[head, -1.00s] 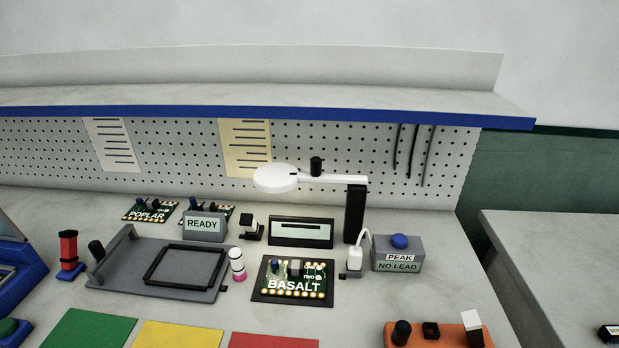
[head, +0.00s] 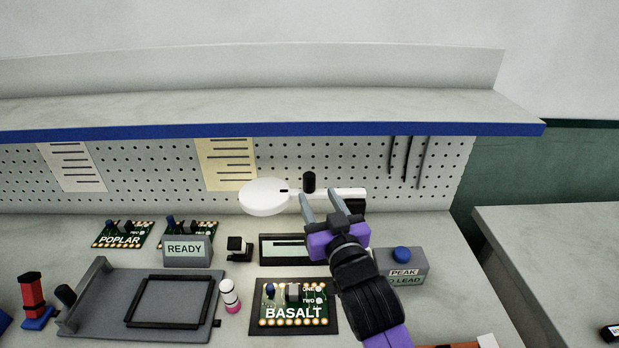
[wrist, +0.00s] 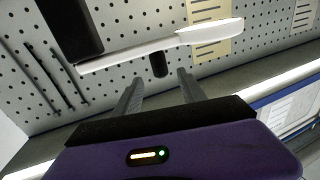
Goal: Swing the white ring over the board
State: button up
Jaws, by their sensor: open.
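The white ring (head: 265,197) is a round white head on a white arm that reaches left from a black post at the back of the bench. It hangs behind the board and above bench level. A black knob (head: 309,182) stands up on its arm. The green BASALT board (head: 293,304) lies on a dark mat at the front middle. My gripper (head: 325,197) is open and empty, its fingers pointing toward the white arm near the knob. In the wrist view the ring (wrist: 212,32) and the knob (wrist: 159,64) show ahead, the knob in front of the gap between the fingers.
A grey READY block (head: 187,251), a black-framed display (head: 283,249) and a grey PEAK box with a blue button (head: 402,265) stand around the board. A grey tray (head: 95,303) lies left, beside a white-and-pink bottle (head: 229,296). A shelf (head: 250,118) overhangs the back.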

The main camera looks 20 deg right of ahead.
aim_at(311, 183)
jog(key=shift+w+d+p, duration=0.2)
jog(key=shift+w+p, duration=0.15)
jog(key=shift+w, duration=3.6)
grip_shut()
